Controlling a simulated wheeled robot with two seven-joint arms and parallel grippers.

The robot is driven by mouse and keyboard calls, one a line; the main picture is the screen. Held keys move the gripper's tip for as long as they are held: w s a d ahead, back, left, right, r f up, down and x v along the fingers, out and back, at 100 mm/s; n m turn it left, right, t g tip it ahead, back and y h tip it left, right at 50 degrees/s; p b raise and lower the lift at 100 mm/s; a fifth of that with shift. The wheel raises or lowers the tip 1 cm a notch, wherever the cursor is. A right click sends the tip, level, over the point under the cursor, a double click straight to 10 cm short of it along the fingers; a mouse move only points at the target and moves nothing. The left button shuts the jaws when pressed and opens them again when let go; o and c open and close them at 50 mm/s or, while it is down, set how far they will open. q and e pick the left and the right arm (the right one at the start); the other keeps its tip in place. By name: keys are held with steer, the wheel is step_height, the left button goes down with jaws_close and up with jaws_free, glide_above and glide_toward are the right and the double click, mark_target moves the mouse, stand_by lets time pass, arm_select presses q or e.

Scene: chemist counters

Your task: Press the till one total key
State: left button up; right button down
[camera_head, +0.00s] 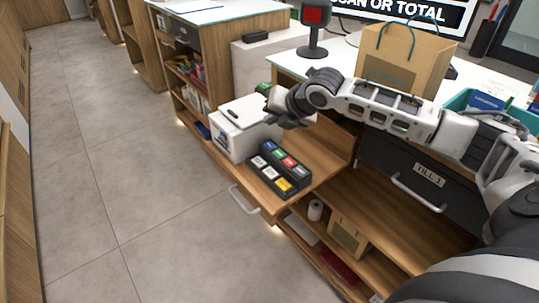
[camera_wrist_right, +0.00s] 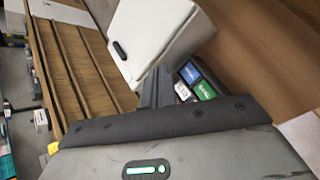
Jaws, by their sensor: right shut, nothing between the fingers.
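The till one key block (camera_head: 280,169) is a black unit with coloured keys on a pulled-out wooden shelf. Blue, green, red, white and yellow keys show; I cannot read which one is total. My right gripper (camera_head: 292,121) is shut and empty, above and behind the key block, beside the white printer-like box (camera_head: 240,128). In the right wrist view, the shut fingers (camera_wrist_right: 157,82) reach forward just left of the key block's blue key (camera_wrist_right: 190,73) and green key (camera_wrist_right: 205,90), hiding part of the block. I cannot tell any contact. My left gripper is out of view.
A dark drawer (camera_head: 400,176) labelled TILL 1 is right of the shelf. A paper bag (camera_head: 408,57) and a red-screened device (camera_head: 313,18) stand on the counter behind my right arm. Open shelves lie below. The grey floor (camera_head: 110,160) at left is clear.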

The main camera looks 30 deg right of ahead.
mark_target(273, 148)
step_height(273, 148, down, 3)
steer(key=b, duration=0.3)
steer(key=shift+f, duration=0.2)
steer(key=shift+f+p, duration=0.15)
steer(key=shift+p, duration=0.15)
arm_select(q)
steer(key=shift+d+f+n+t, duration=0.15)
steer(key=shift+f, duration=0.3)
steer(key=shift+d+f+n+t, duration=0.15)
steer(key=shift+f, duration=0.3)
arm_select(e)
steer(key=shift+f, duration=0.75)
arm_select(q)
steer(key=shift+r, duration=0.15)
arm_select(e)
steer(key=shift+f, duration=0.15)
steer(key=shift+f, duration=0.2)
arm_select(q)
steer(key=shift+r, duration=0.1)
arm_select(e)
steer(key=shift+f, duration=0.1)
